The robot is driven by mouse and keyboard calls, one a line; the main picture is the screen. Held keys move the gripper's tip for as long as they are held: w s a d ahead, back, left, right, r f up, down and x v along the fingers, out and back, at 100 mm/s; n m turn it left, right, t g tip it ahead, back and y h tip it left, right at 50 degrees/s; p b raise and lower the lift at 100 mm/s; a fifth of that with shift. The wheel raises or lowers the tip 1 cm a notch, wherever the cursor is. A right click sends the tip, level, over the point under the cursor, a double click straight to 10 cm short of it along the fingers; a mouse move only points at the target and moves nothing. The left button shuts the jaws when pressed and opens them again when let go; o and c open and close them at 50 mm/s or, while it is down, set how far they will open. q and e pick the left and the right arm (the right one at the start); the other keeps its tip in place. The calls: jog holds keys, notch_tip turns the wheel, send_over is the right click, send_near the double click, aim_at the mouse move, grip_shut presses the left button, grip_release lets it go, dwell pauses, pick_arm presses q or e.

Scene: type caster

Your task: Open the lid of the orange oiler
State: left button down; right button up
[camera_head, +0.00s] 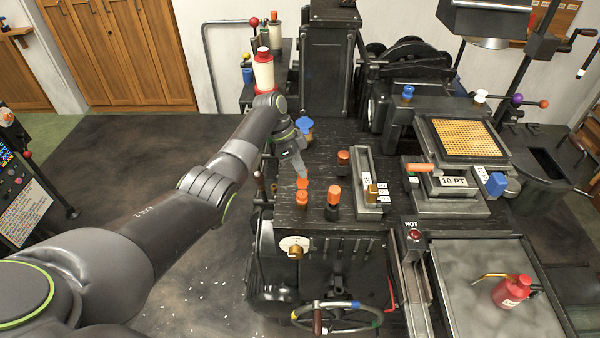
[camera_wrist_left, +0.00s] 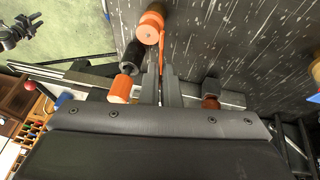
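The orange oiler (camera_head: 301,198) stands near the front left of the black machine top, with a small orange lid piece (camera_head: 303,184) at its upper end. In the left wrist view the oiler is an orange cylinder with a tan end (camera_wrist_left: 150,27). A thin orange strip (camera_wrist_left: 162,50), seemingly its lid, runs from it towards my fingers. My left gripper (camera_head: 302,174) points down right above the oiler. In the wrist view its fingers (camera_wrist_left: 162,80) are close together with the strip running between them; whether they grip it is unclear. My right gripper is out of view.
A black bottle with an orange cap (camera_head: 333,196) stands just right of the oiler. Another orange-topped part (camera_head: 343,157) is behind it, and a grey tray (camera_head: 367,208) is to the right. A blue-topped knob (camera_head: 304,124) is behind the gripper. A handwheel (camera_head: 335,316) is below.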

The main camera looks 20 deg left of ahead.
pick_arm(q)
jog(key=shift+f, duration=0.15)
dwell(0.3)
jog(key=c, duration=1.7)
grip_release()
jog(key=shift+w, duration=0.1)
jog(key=b+v, duration=0.2)
jog(key=v, duration=1.5)
jog(key=shift+a+b, duration=0.1)
jog(key=shift+b, duration=0.25)
jog(key=shift+w, duration=0.15)
